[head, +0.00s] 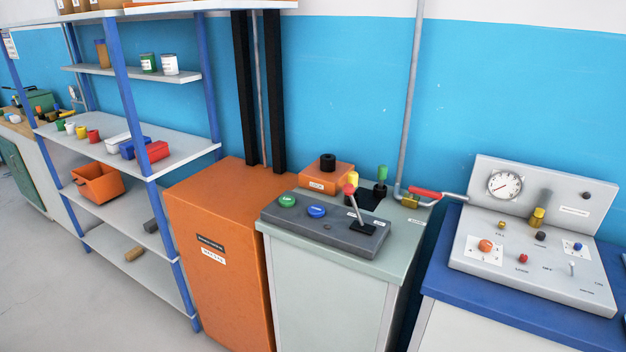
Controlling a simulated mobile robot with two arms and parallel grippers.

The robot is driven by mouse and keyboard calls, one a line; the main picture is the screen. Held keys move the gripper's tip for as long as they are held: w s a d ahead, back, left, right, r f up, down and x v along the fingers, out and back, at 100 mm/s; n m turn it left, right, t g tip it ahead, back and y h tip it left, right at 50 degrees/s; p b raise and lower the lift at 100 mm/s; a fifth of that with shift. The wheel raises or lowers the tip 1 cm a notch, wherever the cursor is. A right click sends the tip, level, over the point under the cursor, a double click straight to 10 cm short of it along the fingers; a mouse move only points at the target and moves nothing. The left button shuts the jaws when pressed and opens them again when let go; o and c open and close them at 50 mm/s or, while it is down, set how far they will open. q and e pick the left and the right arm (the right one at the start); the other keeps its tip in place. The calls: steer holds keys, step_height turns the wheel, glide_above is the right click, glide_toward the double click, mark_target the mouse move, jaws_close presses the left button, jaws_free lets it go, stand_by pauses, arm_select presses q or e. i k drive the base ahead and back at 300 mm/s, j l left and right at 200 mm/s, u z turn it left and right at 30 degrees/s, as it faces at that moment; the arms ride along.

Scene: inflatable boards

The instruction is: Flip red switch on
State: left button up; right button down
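Several red-tipped controls show in the head view, and I cannot tell which one is the red switch. A red-knobbed lever (354,203) stands tilted on the dark grey control box (325,233) on the pale green cabinet. A small red knob (523,258) sits on the grey gauge panel (560,270) at the right. A red-handled valve (425,194) is on the pipe between them. The on or off state of these is not clear. Neither of my grippers is in view.
The control box also has a green button (287,201) and a blue button (317,211). An orange cabinet (215,240) stands left of the pale green cabinet (335,300). A shelf rack (130,150) is farther left. The grey floor (60,280) at the lower left is clear.

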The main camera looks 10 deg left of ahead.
mark_target(348, 189)
steer(key=i+j+z, duration=0.1)
steer(key=j, duration=0.45)
steer(key=i+j, duration=0.15)
steer(key=j, duration=0.4)
steer(key=i+j+z, duration=0.15)
steer(key=j, duration=0.4)
